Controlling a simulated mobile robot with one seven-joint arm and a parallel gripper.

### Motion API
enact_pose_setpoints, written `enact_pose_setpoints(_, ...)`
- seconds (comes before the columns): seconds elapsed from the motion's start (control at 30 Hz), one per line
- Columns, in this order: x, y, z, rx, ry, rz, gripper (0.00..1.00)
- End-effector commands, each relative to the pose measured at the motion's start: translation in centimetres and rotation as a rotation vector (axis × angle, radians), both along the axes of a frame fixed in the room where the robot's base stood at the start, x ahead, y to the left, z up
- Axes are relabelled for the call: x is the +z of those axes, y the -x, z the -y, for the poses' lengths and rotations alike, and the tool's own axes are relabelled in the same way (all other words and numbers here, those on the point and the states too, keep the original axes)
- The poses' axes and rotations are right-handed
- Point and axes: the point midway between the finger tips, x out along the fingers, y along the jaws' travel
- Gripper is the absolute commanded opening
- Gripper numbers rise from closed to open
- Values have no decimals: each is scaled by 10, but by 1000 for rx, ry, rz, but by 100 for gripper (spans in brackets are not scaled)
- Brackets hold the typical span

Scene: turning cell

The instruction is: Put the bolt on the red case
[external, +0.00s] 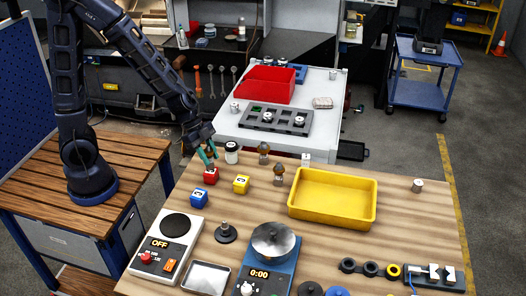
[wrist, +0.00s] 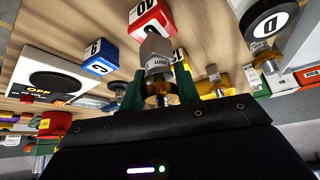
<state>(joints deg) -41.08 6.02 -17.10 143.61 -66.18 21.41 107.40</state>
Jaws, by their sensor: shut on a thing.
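My gripper (external: 207,155) is above the left back part of the wooden table. Its green fingers are shut on the bolt (wrist: 157,62), which shows a grey head and a brass-coloured part between the fingers in the wrist view. In the external view the bolt is too small and covered to make out. A red open case (external: 268,85) lies on the white cart behind the table, apart from my gripper and to its right.
Red (external: 211,175), yellow (external: 240,185) and blue (external: 199,197) blocks stand close by. A dark-lidded jar (external: 232,153) and brass-and-metal pieces (external: 263,150) stand to the right. A yellow tray (external: 333,216) lies further right. A grey slotted rack (external: 272,121) is before the red case.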

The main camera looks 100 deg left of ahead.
Motion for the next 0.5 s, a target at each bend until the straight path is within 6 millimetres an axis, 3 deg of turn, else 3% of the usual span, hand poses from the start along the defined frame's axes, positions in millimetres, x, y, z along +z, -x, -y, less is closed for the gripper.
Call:
enact_pose_setpoints(0.13, -12, 0, 0, 1, 1, -2, 0)
enact_pose_setpoints(0.5, -15, 0, 0, 1, -1, -1, 0)
